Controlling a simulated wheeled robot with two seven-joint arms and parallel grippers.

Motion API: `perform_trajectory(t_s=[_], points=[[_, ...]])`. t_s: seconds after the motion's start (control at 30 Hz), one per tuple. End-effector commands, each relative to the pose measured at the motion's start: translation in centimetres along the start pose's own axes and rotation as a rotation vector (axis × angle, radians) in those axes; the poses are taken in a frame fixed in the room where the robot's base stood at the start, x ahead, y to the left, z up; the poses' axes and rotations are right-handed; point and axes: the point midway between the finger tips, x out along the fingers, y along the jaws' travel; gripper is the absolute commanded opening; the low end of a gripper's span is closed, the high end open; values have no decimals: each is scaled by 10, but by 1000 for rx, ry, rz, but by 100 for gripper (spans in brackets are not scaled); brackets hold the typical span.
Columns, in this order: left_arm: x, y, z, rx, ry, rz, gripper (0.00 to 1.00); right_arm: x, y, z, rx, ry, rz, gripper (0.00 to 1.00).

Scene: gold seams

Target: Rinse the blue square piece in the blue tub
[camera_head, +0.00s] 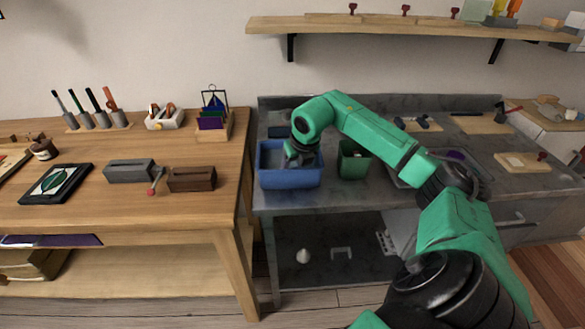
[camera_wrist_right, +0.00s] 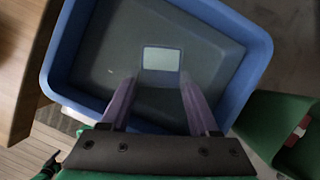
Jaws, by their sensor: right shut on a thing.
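The blue tub (camera_head: 290,180) stands on the grey bench near its left end. It fills most of the right wrist view (camera_wrist_right: 59,65). My right gripper (camera_wrist_right: 160,82) reaches down into the tub. Its purple fingers are shut on the blue square piece (camera_wrist_right: 161,59), which has a blue edge and a pale middle. The piece is at the fingertips, inside the tub's walls; I cannot tell how deep it is. In the head view the tub wall and the wrist hide the piece and fingertips. My left gripper is not in view.
A green bin (camera_head: 352,163) stands close to the right of the tub. The wooden table (camera_head: 110,220) is to the left, with a rack (camera_head: 213,120), grey and brown blocks and a framed picture (camera_head: 57,184). A shelf (camera_head: 400,25) hangs above.

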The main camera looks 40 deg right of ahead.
Motion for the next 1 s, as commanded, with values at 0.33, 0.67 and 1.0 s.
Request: perform_trajectory(t_s=[0.33, 0.67, 1.0], points=[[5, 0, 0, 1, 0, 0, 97, -1, -6, -2, 0, -1, 0, 1], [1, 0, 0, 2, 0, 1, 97, -2, -3, 0, 0, -2, 1, 1], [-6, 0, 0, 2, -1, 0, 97, 0, 6, 2, 0, -2, 0, 1]])
